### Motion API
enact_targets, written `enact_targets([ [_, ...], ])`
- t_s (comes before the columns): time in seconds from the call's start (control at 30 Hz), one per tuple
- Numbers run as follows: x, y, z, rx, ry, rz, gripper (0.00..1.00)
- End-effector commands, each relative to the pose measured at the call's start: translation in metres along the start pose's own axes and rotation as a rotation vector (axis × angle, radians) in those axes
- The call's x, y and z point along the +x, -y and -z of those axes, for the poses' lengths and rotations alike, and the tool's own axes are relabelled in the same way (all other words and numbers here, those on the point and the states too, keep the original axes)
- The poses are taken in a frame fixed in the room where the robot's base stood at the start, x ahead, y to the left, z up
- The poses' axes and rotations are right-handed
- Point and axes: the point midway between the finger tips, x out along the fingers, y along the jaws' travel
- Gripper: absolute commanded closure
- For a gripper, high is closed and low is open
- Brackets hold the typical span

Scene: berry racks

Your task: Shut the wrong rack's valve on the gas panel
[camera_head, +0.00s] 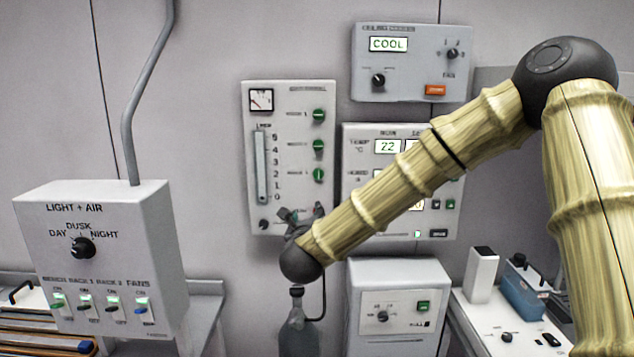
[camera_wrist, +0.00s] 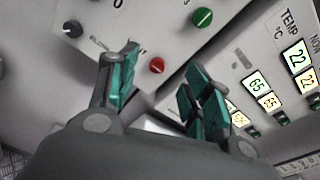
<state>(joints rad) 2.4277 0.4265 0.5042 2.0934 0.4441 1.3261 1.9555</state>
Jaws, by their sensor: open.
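The gas panel (camera_head: 296,160) hangs on the wall in the middle of the head view, with a gauge and flow tube on its left. Three green knobs run down its right side: top (camera_head: 319,115), middle (camera_head: 318,146) and lower (camera_head: 319,175). I cannot read their labels clearly. My gripper (camera_head: 303,214) is at the panel's lower edge and covers its lower right corner. In the wrist view my gripper (camera_wrist: 163,83) is open and empty, its green-padded fingers apart. A red knob (camera_wrist: 156,65) shows between them on the panel; a green knob (camera_wrist: 202,17) sits above.
A display panel (camera_head: 352,180) is close on the right, behind my arm. A cooling panel (camera_head: 408,90) hangs above it. A grey bottle (camera_head: 298,332) stands below my gripper. The light and air box (camera_head: 150,225) stands out at the left.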

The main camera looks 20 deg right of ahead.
Motion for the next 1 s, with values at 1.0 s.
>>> enact_targets([
  [1.0,0.1,0.052,-0.072,0.256,0.058,0.089,0.51],
])
